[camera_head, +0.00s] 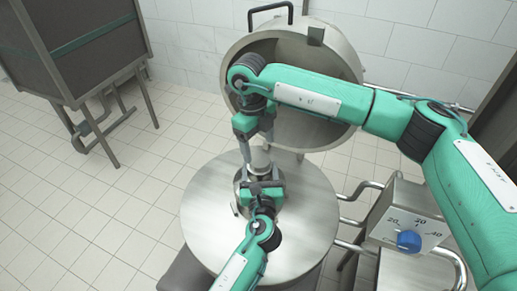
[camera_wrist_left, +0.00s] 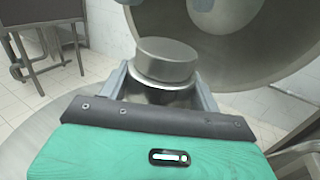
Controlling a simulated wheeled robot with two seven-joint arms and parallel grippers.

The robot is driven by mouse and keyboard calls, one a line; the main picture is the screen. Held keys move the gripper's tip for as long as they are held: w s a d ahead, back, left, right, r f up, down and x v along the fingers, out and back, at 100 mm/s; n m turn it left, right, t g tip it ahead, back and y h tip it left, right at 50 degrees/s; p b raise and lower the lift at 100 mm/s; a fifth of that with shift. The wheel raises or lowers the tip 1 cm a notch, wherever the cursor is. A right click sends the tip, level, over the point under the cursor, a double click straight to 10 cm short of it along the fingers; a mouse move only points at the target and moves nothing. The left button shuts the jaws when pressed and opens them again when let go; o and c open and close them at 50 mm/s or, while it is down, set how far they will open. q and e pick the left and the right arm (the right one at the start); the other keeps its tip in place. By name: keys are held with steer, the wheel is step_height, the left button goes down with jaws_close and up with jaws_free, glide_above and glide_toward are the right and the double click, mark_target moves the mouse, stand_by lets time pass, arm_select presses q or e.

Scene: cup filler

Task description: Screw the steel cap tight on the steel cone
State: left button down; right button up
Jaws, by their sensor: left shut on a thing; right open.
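The steel cap (camera_wrist_left: 165,60) is a short round disc on top of the steel cone (camera_wrist_left: 160,94) in the left wrist view; it looks slightly tilted there. The cap also shows small in the head view (camera_head: 260,156). My left gripper (camera_head: 259,178) is shut on the cone just below the cap, one finger on each side. My right gripper (camera_head: 257,143) is open, pointing down close above the cap; I cannot tell whether its fingers touch it. Most of the cone is hidden by my left gripper, and the thread is not visible.
The cone stands over a round steel lid or table (camera_head: 305,220). A large open steel vessel (camera_head: 335,50) is behind it. A control box with a blue knob (camera_head: 409,240) and bent pipes stand at right. A dark cabinet (camera_head: 75,45) is at far left; tiled floor there is clear.

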mark_target(260, 160)
steer(key=shift+c, duration=0.5)
steer(key=n, duration=0.3)
steer(key=shift+r+n, duration=0.35)
steer(key=shift+n, duration=0.05)
steer(key=n, duration=0.4)
steer(key=shift+d+r+n+t+y, duration=0.1)
steer(key=shift+r+n+t+y, duration=0.2)
steer(key=shift+r, duration=0.1)
steer(key=n, duration=0.2)
steer(key=r+n, duration=0.1)
steer(key=n, duration=0.1)
steer(key=shift+s+n, duration=0.1)
steer(key=shift+n, duration=0.2)
steer(key=n, duration=0.3)
steer(key=shift+r+n+y, duration=0.25)
steer(key=shift+n+y, duration=0.05)
steer(key=shift+n, duration=0.1)
steer(key=shift+f, duration=4)
